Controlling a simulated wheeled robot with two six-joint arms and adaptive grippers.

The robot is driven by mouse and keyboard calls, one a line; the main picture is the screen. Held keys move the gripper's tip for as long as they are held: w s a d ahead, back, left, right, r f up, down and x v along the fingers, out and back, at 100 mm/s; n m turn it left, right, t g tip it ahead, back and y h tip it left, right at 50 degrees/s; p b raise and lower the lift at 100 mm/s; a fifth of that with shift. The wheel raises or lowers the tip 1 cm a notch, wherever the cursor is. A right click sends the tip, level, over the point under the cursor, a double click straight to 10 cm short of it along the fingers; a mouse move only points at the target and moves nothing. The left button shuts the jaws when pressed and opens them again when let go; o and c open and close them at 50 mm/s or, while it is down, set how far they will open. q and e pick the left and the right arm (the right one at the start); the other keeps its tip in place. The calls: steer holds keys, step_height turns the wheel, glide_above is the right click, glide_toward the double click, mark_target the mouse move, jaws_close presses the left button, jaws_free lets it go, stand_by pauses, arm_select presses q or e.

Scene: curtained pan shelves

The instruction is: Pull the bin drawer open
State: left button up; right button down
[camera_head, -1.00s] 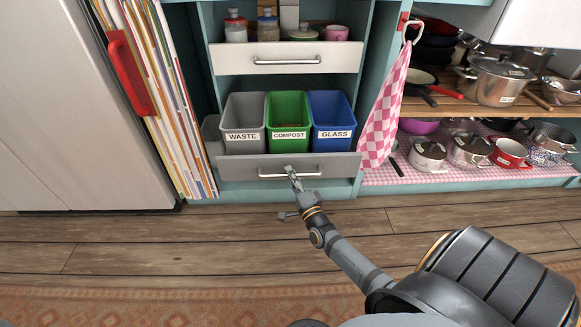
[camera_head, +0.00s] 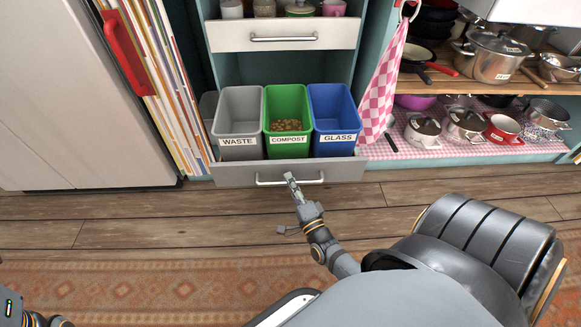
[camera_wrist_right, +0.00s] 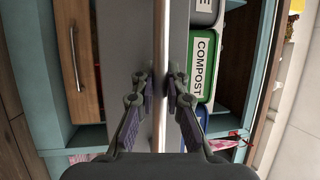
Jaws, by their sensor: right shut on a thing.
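The bin drawer (camera_head: 228,176) has a grey front with a metal bar handle (camera_head: 268,183) and is partly pulled out, low in the teal cabinet. It holds the grey WASTE bin (camera_head: 238,122), the green COMPOST bin (camera_head: 287,120) with brown scraps inside, and the blue GLASS bin (camera_head: 334,121). My right gripper (camera_head: 291,180) is shut on the handle near its middle. The right wrist view shows the fingers (camera_wrist_right: 160,88) on both sides of the handle bar (camera_wrist_right: 159,40). My left arm shows only in part at the lower left; its fingers are not visible.
A white upper drawer (camera_head: 230,36) with jars and cups is above. A checkered towel (camera_head: 386,75) hangs to the right beside pan shelves. The wooden floor (camera_head: 120,213) in front is clear.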

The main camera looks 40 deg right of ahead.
steer(key=c, duration=1.3)
jaws_free()
steer(key=shift+c, duration=0.2)
steer(key=v, duration=1.2)
